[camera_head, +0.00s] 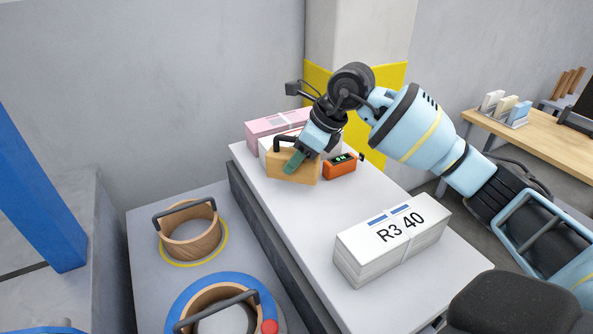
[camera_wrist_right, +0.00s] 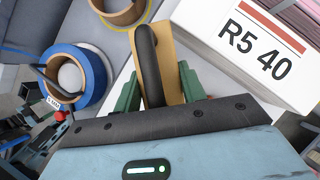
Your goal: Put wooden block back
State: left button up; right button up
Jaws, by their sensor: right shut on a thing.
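The wooden block (camera_head: 280,168), light tan with a black handle (camera_wrist_right: 148,65), is at the far end of the grey table (camera_head: 300,215). My right gripper (camera_head: 294,161) is shut on it, with green fingers on either side of the block (camera_wrist_right: 168,60) in the right wrist view. Whether the block touches the table top is hard to tell. Part of the block is hidden behind the fingers. My left gripper is not in view.
A white bundle (camera_wrist_right: 240,45) marked R5 40, a pink bundle (camera_head: 272,127) and an orange device (camera_head: 341,171) stand close to the block. A bundle (camera_head: 385,250) marked R3 40 lies nearer. Two handled rings (camera_head: 190,240) (camera_head: 190,305) sit on a lower surface at left.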

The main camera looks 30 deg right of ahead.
aim_at(297, 171)
jog(key=shift+f, duration=1.8)
jog(key=shift+f, duration=0.2)
jog(key=o, duration=1.1)
jog(key=shift+d+r, duration=0.1)
jog(key=shift+r, duration=0.3)
jog(key=v, duration=1.1)
jog(key=shift+s+r, duration=0.15)
jog(key=shift+s, duration=0.1)
